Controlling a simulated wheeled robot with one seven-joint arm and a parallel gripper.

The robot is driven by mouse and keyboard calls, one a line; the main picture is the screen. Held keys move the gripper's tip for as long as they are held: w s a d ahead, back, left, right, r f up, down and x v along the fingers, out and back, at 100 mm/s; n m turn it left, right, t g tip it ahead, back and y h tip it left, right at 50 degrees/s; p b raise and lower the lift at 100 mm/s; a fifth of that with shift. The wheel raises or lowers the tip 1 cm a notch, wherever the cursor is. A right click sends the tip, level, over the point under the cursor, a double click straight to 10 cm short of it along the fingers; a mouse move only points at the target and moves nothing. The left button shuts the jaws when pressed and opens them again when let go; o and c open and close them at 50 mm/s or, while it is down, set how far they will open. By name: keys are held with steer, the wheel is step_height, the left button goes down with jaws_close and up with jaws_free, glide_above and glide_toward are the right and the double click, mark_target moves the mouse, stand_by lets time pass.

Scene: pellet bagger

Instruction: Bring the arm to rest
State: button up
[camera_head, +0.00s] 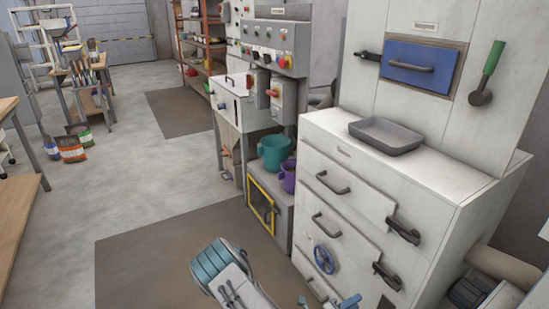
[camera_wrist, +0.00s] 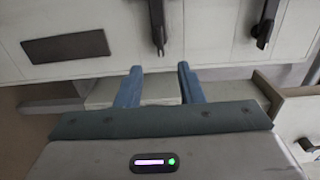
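My gripper (camera_wrist: 160,84) shows in the wrist view with its two blue fingers apart and nothing between them. In the head view the blue fingertips (camera_head: 328,303) show at the bottom edge, in front of the lower part of the white cabinet (camera_head: 372,210). Part of my arm (camera_head: 228,272) shows at the bottom middle, over the brown mat. The rest of the arm is out of view. I cannot tell how far the fingers are from the cabinet front.
A grey tray (camera_head: 385,136) lies on the cabinet top, below a blue drawer (camera_head: 420,66) and beside a green-handled scoop (camera_head: 487,72). Dark latches (camera_head: 403,232) stick out from the cabinet front. Teal (camera_head: 275,152) and purple (camera_head: 289,176) buckets stand behind. The floor at left is open.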

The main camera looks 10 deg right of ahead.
steer(key=s+a+r+n+g+y+p, duration=0.1)
steer(key=s+a+r+n+y+p, duration=0.2)
steer(key=r+n, duration=0.7)
steer(key=s+a+r+n+g+y+p, duration=0.1)
steer(key=s+a+r+n+y+p, duration=0.3)
steer(key=r+n, duration=0.7)
steer(key=s+a+r+n+g+y+p, duration=0.2)
steer(key=s+a+r+n+y, duration=0.5)
steer(key=r, duration=1.4)
steer(key=a+n+y+p, duration=0.1)
steer(key=n+y, duration=0.1)
steer(key=n, duration=0.1)
steer(key=shift+s+r+n+y, duration=0.2)
steer(key=shift+r+n+y, duration=0.1)
steer(key=shift+r, duration=0.1)
steer(key=shift+a, duration=0.1)
